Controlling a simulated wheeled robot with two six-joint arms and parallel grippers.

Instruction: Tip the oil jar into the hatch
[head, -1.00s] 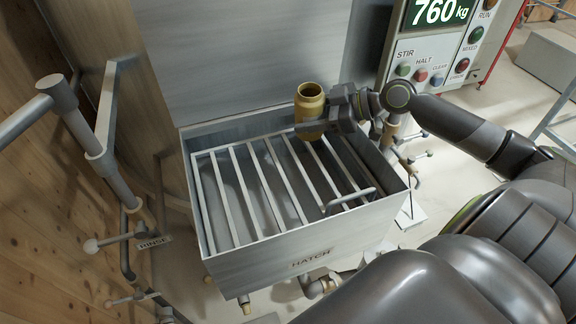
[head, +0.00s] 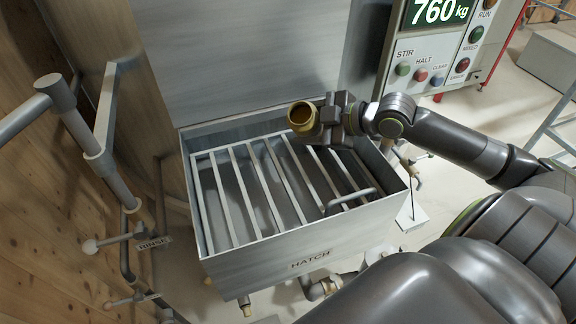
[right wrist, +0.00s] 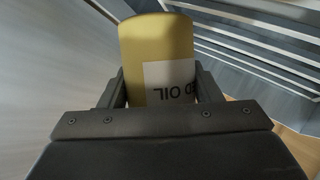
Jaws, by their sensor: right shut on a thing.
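The oil jar (head: 302,117) is yellow and sits over the back right part of the hatch (head: 310,259), tilted so its open mouth faces the head camera. Its dark inside shows. My right gripper (head: 325,118) is shut on the jar. In the right wrist view the jar (right wrist: 157,60) stands between the two fingers (right wrist: 160,90), with part of its white label showing "OIL" upside down. The hatch is a grey metal box with a barred grate (head: 247,190) across its opening. No pouring oil is visible. My left gripper is not in view.
A raised grey lid or panel (head: 235,60) stands behind the hatch. A control panel (head: 425,65) with buttons and a "760 kg" display is at the upper right. Pipes and a rinse valve (head: 118,240) stand at the left. A curved handle (head: 352,198) is on the grate.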

